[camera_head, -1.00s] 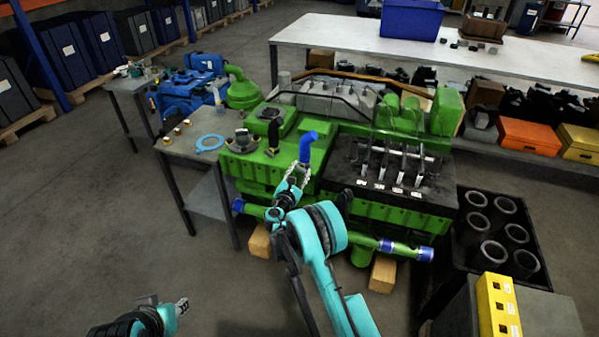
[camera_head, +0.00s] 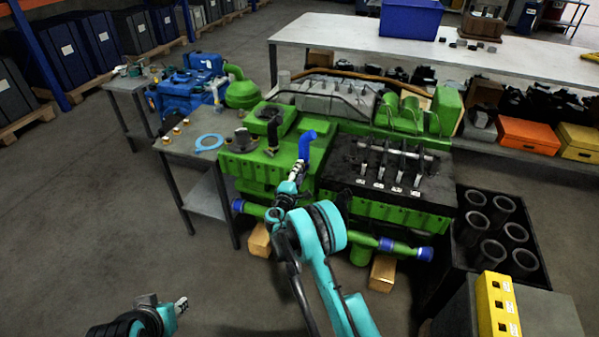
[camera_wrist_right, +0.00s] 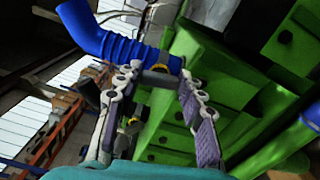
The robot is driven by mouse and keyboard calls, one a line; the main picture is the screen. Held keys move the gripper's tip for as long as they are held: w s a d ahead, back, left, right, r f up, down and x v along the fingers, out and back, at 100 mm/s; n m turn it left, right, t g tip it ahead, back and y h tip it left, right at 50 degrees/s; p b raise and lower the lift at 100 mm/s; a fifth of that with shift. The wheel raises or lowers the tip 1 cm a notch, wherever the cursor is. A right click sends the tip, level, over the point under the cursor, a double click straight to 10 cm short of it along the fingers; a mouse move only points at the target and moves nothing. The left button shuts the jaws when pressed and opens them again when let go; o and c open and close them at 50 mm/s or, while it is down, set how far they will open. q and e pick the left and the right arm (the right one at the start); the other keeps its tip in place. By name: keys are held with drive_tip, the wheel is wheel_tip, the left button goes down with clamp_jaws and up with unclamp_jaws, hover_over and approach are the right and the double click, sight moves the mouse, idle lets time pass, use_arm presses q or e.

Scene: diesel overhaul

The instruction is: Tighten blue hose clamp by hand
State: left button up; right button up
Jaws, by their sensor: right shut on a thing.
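The blue hose (camera_head: 306,146) stands bent on the green engine's near left side. It also shows at the top left of the right wrist view (camera_wrist_right: 108,42). My right gripper (camera_head: 298,167) is at the hose's lower end. In the right wrist view its fingers (camera_wrist_right: 158,92) stand on either side of a small grey piece (camera_wrist_right: 160,75) by the hose end, which looks like the hose clamp. The gripper is shut on it.
The green engine (camera_head: 375,211) fills the middle, with a dark top plate. A side table (camera_head: 185,144) at left holds a light-blue ring (camera_head: 209,142). A black crate of cylinders (camera_head: 465,250) stands at right. The floor at left is clear.

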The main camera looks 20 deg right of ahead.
drive_tip(key=m, duration=0.4)
drive_tip(key=shift+s+f+m, duration=0.1)
drive_tip(key=shift+f+m, duration=0.1)
drive_tip(key=shift+m, duration=0.1)
drive_tip(key=m, duration=2.5)
drive_tip(key=shift+w+a+f, duration=0.1)
drive_tip(key=shift+w+a, duration=0.15)
drive_tip(key=shift+a, duration=0.1)
drive_tip(key=shift+m, duration=0.3)
drive_tip(key=o, duration=1.2)
drive_tip(key=shift+c, duration=0.2)
